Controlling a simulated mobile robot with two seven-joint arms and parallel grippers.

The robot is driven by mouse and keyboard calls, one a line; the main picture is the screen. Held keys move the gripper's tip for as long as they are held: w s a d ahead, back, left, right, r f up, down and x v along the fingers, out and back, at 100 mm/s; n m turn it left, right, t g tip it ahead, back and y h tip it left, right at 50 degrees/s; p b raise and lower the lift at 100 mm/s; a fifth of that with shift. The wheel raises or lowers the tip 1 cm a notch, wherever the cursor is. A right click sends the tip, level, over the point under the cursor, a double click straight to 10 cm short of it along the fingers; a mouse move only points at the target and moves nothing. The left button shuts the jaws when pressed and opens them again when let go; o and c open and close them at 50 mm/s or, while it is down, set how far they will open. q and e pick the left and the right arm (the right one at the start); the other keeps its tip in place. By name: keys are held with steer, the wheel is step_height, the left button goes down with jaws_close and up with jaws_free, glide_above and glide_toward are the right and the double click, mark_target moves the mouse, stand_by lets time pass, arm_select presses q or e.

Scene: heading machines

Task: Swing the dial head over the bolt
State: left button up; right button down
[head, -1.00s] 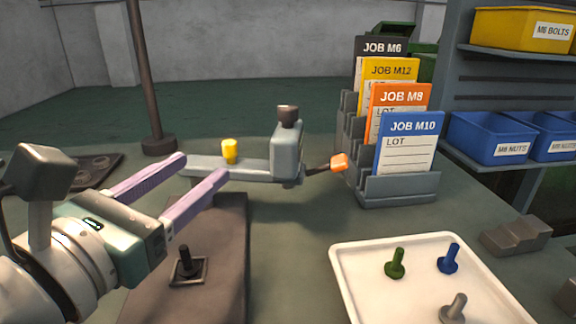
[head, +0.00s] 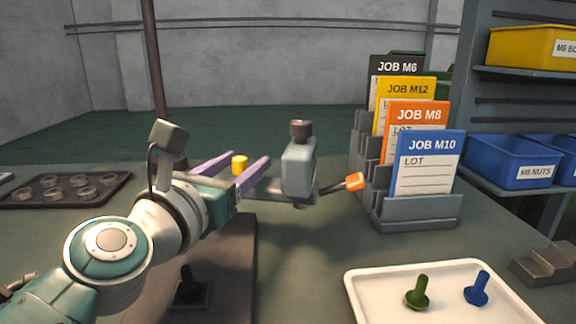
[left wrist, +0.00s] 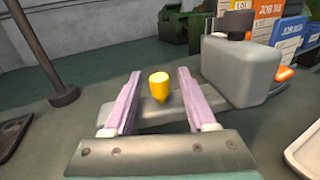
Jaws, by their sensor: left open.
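The dial head (head: 299,170) is a grey block with a dark knob on top and an orange-tipped lever (head: 355,181) on its right. A flat grey arm runs left from it and carries a yellow peg (head: 239,163). In the left wrist view the peg (left wrist: 157,88) stands between the two lilac fingers, with gaps on both sides. My left gripper (head: 233,164) is open around it. A dark upright bolt (head: 189,284) stands in a square seat on the brown block, nearer than the dial head and partly shaded. My right gripper is not in view.
A white tray (head: 358,292) with green and blue bolts lies at front right. A card rack (head: 418,212) stands just right of the lever. A dark pole (head: 155,70) rises behind my left arm. A dark tray of rings (head: 65,188) lies at left.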

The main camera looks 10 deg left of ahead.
arm_select(q)
steer(key=shift+c, duration=0.3)
jaws_close()
stand_by(1.1)
